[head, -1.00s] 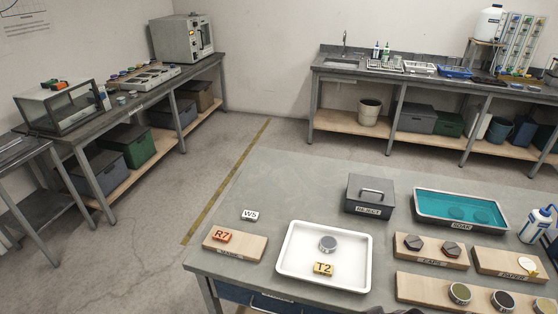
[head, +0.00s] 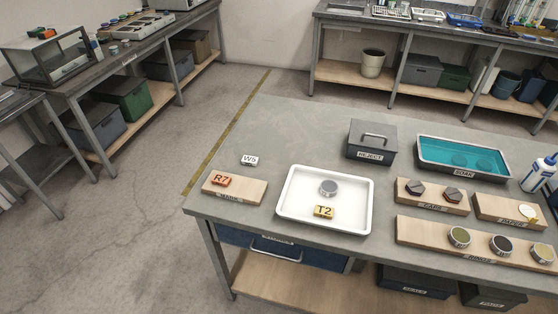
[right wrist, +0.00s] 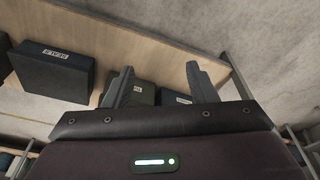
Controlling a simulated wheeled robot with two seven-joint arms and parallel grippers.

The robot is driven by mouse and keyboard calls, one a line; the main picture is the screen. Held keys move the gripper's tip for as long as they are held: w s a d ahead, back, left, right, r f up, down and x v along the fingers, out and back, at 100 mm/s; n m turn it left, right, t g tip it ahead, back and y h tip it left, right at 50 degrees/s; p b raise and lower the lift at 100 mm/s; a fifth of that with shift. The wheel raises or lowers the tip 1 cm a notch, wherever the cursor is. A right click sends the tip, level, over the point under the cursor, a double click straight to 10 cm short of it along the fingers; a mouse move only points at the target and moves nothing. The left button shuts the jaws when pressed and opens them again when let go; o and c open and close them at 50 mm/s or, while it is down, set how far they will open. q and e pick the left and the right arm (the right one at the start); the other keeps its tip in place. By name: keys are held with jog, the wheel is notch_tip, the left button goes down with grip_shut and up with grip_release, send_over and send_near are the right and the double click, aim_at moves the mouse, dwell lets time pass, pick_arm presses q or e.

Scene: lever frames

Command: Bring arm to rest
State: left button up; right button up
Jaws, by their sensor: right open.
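My right gripper (right wrist: 155,85) shows in the right wrist view with its two dark fingers apart and nothing between them. Beyond the fingers are a wooden lower shelf and dark boxes. No gripper or arm shows in the head view now. In the head view the grey workbench (head: 300,130) carries a white tray (head: 287,215) with a round metal tin (head: 328,188) and a yellow T2 tag (head: 324,211) in it. A red R7 tag (head: 221,180) lies on a wooden board (head: 250,191), and a white W5 tag (head: 249,160) lies behind it.
A dark REJECT box (head: 371,142) and a teal-filled SOAK tray (head: 425,163) stand towards the back. Wooden boards (head: 405,228) with tins and dark hexagonal pieces are at the right, near a wash bottle (head: 538,174). A dark box (right wrist: 50,66) sits on the lower shelf (right wrist: 130,45). Floor is clear at left.

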jog(key=s+d+f+g+b, duration=0.1)
jog(key=s+d+f+b, duration=0.2)
jog(key=s+f, duration=1.6)
jog(key=shift+d+f, duration=0.25)
jog(key=shift+f, duration=0.65)
